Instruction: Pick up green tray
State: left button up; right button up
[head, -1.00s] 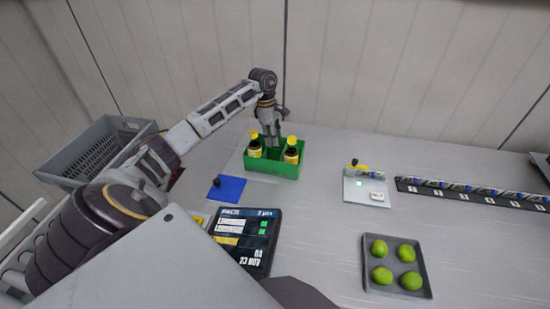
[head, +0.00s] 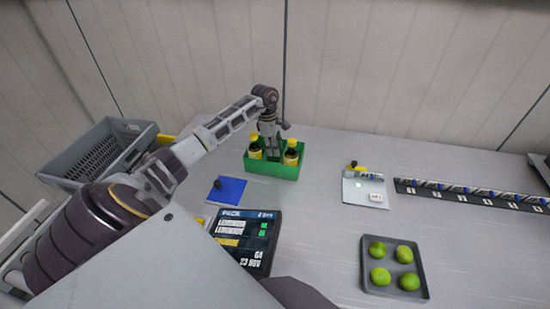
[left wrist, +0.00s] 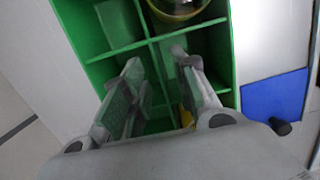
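The green tray (head: 272,171) stands on the grey table near the back wall in the head view. It holds two dark bottles with yellow caps, one at the left (head: 255,148) and one at the right (head: 291,154). My left gripper (head: 273,155) points down into the tray between the bottles. In the left wrist view, the fingers of my left gripper (left wrist: 155,78) are spread apart, one on each side of a divider of the green tray (left wrist: 82,48). Whether they touch the divider cannot be told. My right gripper is not in view.
A blue pad (head: 228,190) and a dark display (head: 247,239) lie in front of the tray. A grey crate (head: 85,160) stands at the left.

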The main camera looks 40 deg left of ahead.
pick_arm(q)
jog(key=shift+f, duration=0.4)
grip_shut()
dwell(0.4)
jog(key=shift+w+r, duration=0.1)
